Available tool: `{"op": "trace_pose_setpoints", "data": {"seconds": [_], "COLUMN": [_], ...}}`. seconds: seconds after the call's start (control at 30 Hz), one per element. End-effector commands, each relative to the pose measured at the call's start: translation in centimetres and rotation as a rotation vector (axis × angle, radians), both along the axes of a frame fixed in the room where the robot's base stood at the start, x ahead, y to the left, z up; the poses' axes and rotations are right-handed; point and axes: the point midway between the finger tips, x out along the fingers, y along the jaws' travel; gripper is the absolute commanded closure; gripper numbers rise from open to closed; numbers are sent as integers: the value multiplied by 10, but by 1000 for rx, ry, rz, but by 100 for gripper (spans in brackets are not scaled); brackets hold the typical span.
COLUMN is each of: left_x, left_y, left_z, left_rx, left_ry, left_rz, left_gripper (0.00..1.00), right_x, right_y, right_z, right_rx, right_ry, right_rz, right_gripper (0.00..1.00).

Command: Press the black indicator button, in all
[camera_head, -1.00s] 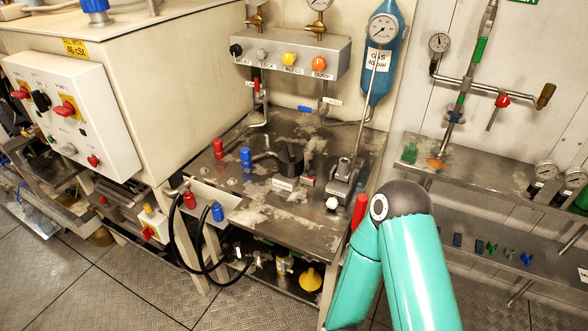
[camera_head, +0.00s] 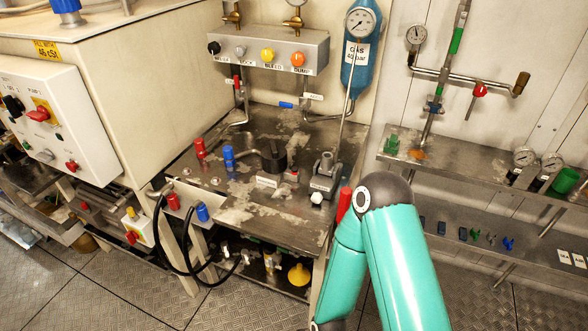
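A black knob (camera_head: 214,47) is at the left end of a grey metal box (camera_head: 262,48) on the back wall, in a row with a grey, a yellow and an orange knob. A second black knob (camera_head: 13,106) is on the white control box (camera_head: 55,125) at left, beside red switches. I cannot tell from the picture which one is the indicator button. No gripper is in view. One teal arm of mine reaches up from the bottom right, bent at a dark joint, well apart from both black knobs. My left arm does not show.
A worn metal bench (camera_head: 265,205) with red and blue caps (camera_head: 229,157) and fittings stands below the grey box. A blue gas cylinder (camera_head: 357,75) with a gauge hangs to its right. A metal shelf (camera_head: 470,178) is at right. Black hoses (camera_head: 163,235) loop in front of the bench.

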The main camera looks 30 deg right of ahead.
Motion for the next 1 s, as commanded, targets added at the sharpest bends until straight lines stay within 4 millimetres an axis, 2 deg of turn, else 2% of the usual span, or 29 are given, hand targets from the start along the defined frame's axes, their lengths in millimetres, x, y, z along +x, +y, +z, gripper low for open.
{"op": "trace_pose_setpoints", "data": {"seconds": [0.03,0.3,0.37,1.0], "left_x": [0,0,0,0], "left_y": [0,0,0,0], "left_z": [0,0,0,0], "left_rx": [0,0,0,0], "left_ry": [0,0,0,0], "left_rz": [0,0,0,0], "left_gripper": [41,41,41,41], "right_x": [0,0,0,0], "right_y": [0,0,0,0], "right_z": [0,0,0,0], "right_rx": [0,0,0,0], "right_ry": [0,0,0,0], "right_rz": [0,0,0,0], "right_gripper": [47,92,100,100]}}
